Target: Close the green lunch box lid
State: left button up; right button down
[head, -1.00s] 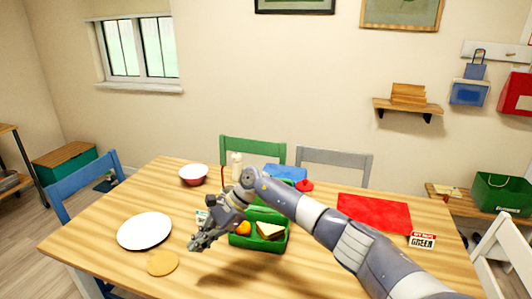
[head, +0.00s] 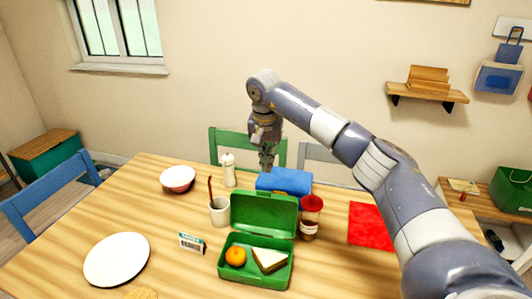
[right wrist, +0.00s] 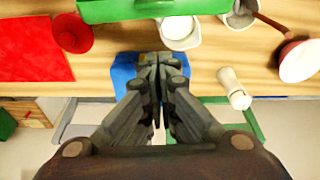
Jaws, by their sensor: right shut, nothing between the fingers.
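The green lunch box (head: 254,272) stands on the table with its lid (head: 265,213) raised upright at the back edge. An orange (head: 235,256) and a sandwich (head: 268,259) lie inside it. My right gripper (head: 267,164) is shut and empty, in the air above and behind the lid, over the blue box. In the right wrist view the shut fingers (right wrist: 160,62) point down at the blue box (right wrist: 124,72), and part of the green lid (right wrist: 140,8) shows at the top edge. My left gripper is not in view.
A red-lidded jar (head: 310,217) stands close to the lid's right side. A white cup (head: 220,212) and a small label card (head: 192,243) are at its left. A pepper mill (head: 228,170), bowl (head: 177,179), plate (head: 117,259) and red mat (head: 370,225) lie farther out.

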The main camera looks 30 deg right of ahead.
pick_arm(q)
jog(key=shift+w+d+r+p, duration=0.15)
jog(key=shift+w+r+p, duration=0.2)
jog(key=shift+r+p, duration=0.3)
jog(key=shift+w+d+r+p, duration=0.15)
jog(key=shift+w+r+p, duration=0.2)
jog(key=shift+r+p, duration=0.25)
pick_arm(e)
jog(key=shift+s+a+f, duration=0.35)
jog(key=shift+f, duration=0.4)
jog(key=shift+s+a+f, duration=0.3)
jog(key=shift+a+f, duration=0.05)
jog(key=shift+f, duration=0.45)
jog(key=shift+s+a+f, duration=0.35)
jog(key=shift+f, duration=0.4)
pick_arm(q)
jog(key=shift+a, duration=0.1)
pick_arm(e)
jog(key=shift+d, duration=0.1)
